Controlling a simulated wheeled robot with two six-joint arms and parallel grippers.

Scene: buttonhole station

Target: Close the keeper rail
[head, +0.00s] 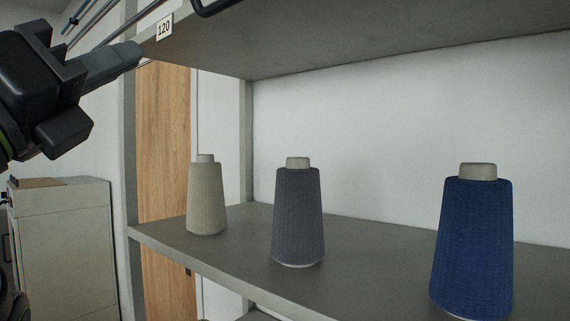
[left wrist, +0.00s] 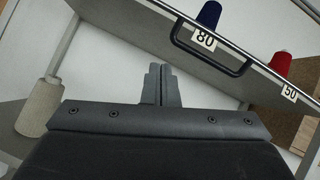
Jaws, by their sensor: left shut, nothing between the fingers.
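A dark bar handle (head: 218,6) shows at the top edge of the head view, at the front of the upper shelf. In the left wrist view a black handle (left wrist: 241,70) stands out from the shelf front beside the tag "80". Which part is the keeper rail I cannot tell for sure; thin grey rods (head: 88,12) run at the upper left. My left gripper (head: 138,53) is shut and empty, left of the handle and beside the upper shelf's end. In the left wrist view its fingertips (left wrist: 161,70) are together, apart from the handle. My right gripper is not in view.
Beige (head: 206,198), grey (head: 298,215) and blue (head: 473,240) thread cones stand on the lower shelf (head: 380,240). A pale cabinet (head: 65,240) stands at left. A red cone (left wrist: 281,66) shows above tag "50".

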